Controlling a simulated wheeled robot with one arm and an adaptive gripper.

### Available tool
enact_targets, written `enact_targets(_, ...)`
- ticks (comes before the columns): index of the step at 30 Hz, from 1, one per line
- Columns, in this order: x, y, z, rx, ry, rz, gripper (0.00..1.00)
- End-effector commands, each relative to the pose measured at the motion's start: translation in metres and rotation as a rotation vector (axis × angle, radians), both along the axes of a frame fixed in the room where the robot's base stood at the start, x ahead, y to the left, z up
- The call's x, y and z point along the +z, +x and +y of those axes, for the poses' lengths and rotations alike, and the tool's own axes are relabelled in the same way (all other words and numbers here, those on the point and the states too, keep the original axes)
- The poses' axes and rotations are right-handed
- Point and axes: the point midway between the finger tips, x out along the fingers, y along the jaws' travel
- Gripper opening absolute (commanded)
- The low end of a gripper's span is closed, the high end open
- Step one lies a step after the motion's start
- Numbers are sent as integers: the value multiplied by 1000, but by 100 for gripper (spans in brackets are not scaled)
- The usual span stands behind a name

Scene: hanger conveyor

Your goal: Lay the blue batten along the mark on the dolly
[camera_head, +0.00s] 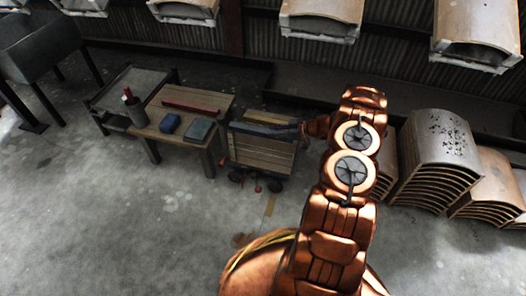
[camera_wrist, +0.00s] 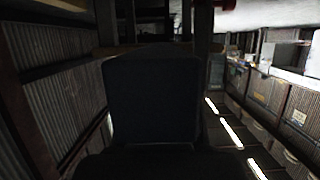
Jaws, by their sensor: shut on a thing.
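The dolly (camera_head: 262,154) is a low wooden-sided cart on wheels, left of my arm in the head view. The blue batten (camera_head: 262,130) is a long dark bluish bar. It lies lengthwise over the dolly's top, close above it or touching; I cannot tell which. My gripper (camera_head: 301,131) is at the batten's right end, shut on it, with its fingers small and dark there. The mark on the dolly cannot be made out. In the wrist view a dark bluish shape fills the middle; I cannot tell what it is.
Stacked curved panels (camera_head: 440,150) stand at right. The front floor is clear.

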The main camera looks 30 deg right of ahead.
Motion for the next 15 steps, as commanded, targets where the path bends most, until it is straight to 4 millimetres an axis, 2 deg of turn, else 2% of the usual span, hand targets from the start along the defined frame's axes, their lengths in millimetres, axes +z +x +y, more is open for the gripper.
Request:
enact_targets(5, -19, -2, -1, 3, -2, -1, 0)
enact_targets(12, -59, -2, 0, 3, 0, 0, 0)
enact_targets(15, -66, -2, 0, 3, 1, -1, 0)
